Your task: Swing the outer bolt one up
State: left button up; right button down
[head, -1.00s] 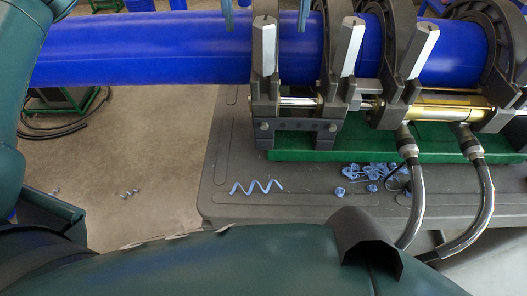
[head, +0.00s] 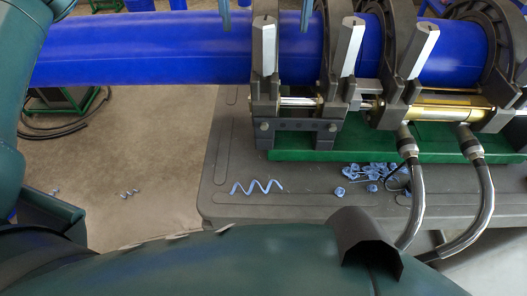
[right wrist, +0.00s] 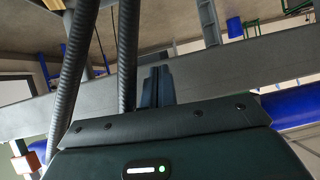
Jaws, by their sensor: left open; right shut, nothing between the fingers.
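Three swing bolts with long pale grey nuts show on the clamp frame in the head view: a left one (head: 263,48), a middle one (head: 347,47) and a right one (head: 419,51). The left one stands nearly upright; the other two lean right at the top. I cannot tell which is outer bolt one. My left gripper (head: 265,28) is open at the top edge, its fingertips wide apart on either side of the left bolt's nut in the picture. Contact is not visible. My right gripper (right wrist: 157,70) is shut and empty in the right wrist view.
A blue pipe (head: 140,48) runs through the dark clamps (head: 376,45). Hoses (head: 418,195) hang at the right. A blue shaving (head: 256,187) and blue scraps (head: 375,173) lie on the grey cart top (head: 235,150). A grey beam (right wrist: 250,65) crosses near my right gripper.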

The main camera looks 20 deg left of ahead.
pick_arm(q)
jog(key=shift+r, duration=0.25)
notch_tip(320, 180, up, 8)
jog(key=p, duration=0.6)
jog(key=shift+r+p, duration=0.25)
jog(key=shift+p, duration=0.05)
pick_arm(e)
jog(key=shift+s+d+r+g+h, duration=0.15)
jog(key=shift+s+d+g+h, duration=0.15)
jog(key=shift+d, duration=0.25)
jog(key=shift+s+d+r+g+h, duration=0.2)
jog(key=shift+d+g, duration=0.1)
jog(key=shift+d, duration=0.25)
pick_arm(q)
jog(key=shift+s, duration=0.1)
pick_arm(e)
jog(key=shift+s+m, duration=0.15)
jog(key=shift+m, duration=0.15)
